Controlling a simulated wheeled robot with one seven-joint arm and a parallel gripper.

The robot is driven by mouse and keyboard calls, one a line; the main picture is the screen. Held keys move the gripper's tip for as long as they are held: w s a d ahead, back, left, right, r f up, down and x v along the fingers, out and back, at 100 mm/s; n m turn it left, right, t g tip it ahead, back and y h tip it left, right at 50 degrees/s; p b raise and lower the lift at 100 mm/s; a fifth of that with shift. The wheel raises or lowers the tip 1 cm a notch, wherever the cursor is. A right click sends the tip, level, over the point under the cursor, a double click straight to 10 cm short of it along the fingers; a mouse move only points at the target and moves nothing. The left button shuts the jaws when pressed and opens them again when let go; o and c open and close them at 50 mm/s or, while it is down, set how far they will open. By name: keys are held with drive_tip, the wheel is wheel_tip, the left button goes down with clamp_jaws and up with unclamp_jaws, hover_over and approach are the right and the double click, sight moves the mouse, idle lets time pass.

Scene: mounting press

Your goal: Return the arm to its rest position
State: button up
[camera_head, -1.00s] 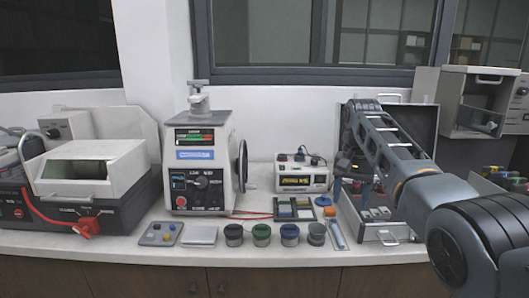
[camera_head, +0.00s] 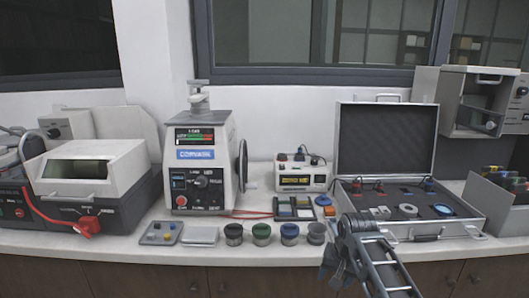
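My gripper (camera_head: 338,258) is low in the head view, in front of the counter's edge and below the open case (camera_head: 386,140). My arm reaches in from the bottom right corner. The gripper's fingers are small and dark, so I cannot tell whether they are open or shut, and no held object can be made out. The mounting press (camera_head: 204,155), white and grey with a dark handwheel on its right side, stands at the middle left of the counter.
Several lidded jars (camera_head: 262,233) stand along the counter's front edge, left of my gripper. A cutting machine (camera_head: 90,172) with a red hose stands on the left. A small white instrument (camera_head: 302,176) is behind. A bin of coloured items (camera_head: 497,193) is on the right.

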drive_tip(key=s+a+f+t, duration=0.1)
drive_tip(key=s+f+t, duration=0.2)
drive_tip(key=s+f, duration=0.95)
drive_tip(key=s+n+t, duration=0.1)
drive_tip(key=s+t, duration=0.2)
drive_tip(key=s, duration=1.6)
drive_tip(key=s+d+r+n+t, duration=0.1)
drive_tip(key=s+r+t, duration=0.1)
drive_tip(key=s+r, duration=0.45)
drive_tip(key=s+d+r+t, duration=0.1)
drive_tip(key=s+r, duration=0.3)
drive_tip(key=s, duration=0.6)
drive_tip(key=s+r+n+t, duration=0.1)
drive_tip(key=s+r, duration=0.3)
drive_tip(key=r, duration=0.4)
drive_tip(key=s+d+r+t, duration=0.1)
drive_tip(key=s+r, duration=0.3)
drive_tip(key=r, duration=0.4)
drive_tip(key=shift+s+d+r+n+t+h, duration=0.25)
drive_tip(key=shift+d+r+n+t+h, duration=0.05)
drive_tip(key=shift+r+n+t, duration=0.1)
